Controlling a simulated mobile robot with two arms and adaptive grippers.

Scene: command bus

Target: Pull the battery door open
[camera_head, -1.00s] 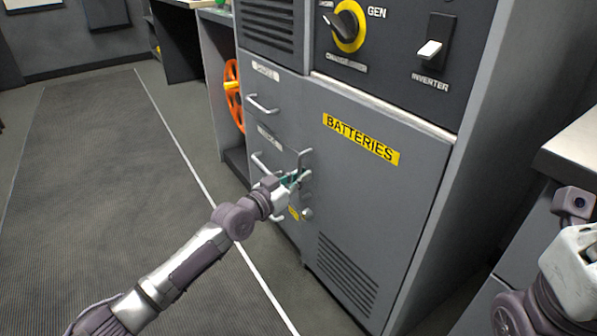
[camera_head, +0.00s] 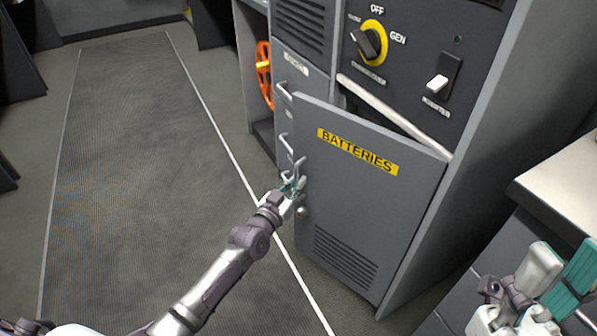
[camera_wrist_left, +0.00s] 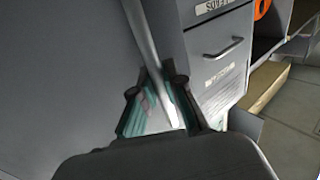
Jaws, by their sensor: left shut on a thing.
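The battery door (camera_head: 365,205) is a grey panel with a yellow "BATTERIES" label and a vent grille in its lower part. It stands partly open, its left edge swung out from the cabinet, with a gap along its top. My left gripper (camera_head: 290,186) is shut on the door handle (camera_head: 299,167), a metal bar at the door's left edge. In the left wrist view the handle (camera_wrist_left: 150,55) runs down between the teal-padded fingers (camera_wrist_left: 160,105). My right gripper (camera_head: 555,280) is open and empty at the lower right, apart from the door.
Drawers (camera_wrist_left: 222,50) with bar handles stand left of the door. A pale counter (camera_head: 565,165) stands at right. The floor (camera_head: 140,170) at left is clear.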

